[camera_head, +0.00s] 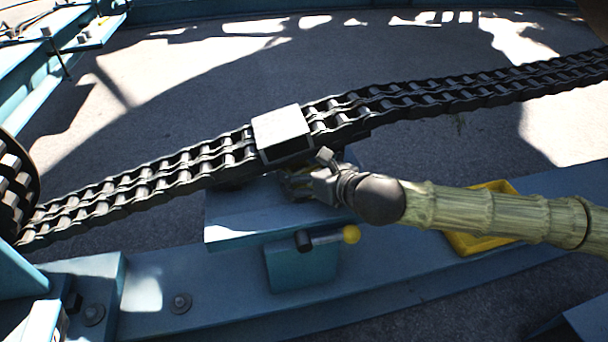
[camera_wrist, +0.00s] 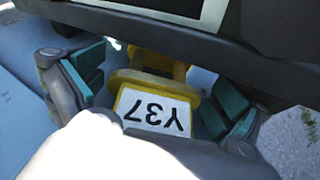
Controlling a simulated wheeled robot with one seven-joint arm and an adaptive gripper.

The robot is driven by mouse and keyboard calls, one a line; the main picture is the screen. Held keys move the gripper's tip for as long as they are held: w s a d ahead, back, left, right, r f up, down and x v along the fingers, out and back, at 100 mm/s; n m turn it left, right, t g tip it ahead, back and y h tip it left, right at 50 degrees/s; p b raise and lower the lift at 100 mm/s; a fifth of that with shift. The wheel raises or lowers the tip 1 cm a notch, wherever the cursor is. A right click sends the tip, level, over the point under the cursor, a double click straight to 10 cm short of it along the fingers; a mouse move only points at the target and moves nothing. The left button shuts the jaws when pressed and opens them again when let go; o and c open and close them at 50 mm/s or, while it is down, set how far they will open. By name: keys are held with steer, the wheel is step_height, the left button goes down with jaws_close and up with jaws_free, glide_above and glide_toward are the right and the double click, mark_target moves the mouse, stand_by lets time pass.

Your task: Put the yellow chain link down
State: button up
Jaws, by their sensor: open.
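The yellow chain link (camera_wrist: 122,79) shows in the wrist view, with a white label reading Y37 upside down. It lies between the two teal-padded fingers of my gripper (camera_wrist: 157,92), with visible gaps on both sides. The fingers are open. In the head view my gripper (camera_head: 299,184) is just below the chain, near the white-topped block on it. There the link is hidden or too small to make out. What it rests on cannot be told.
The dark double chain (camera_head: 180,170) crosses the head view and carries the white-topped block (camera_head: 281,126). A yellow tray (camera_head: 470,243) sits partly behind my arm. A toothed wheel (camera_head: 12,190) is at the left.

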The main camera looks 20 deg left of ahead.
steer(key=c, duration=1.4)
steer(key=shift+o, duration=0.2)
steer(key=shift+r+p, duration=0.35)
steer(key=shift+p, duration=0.4)
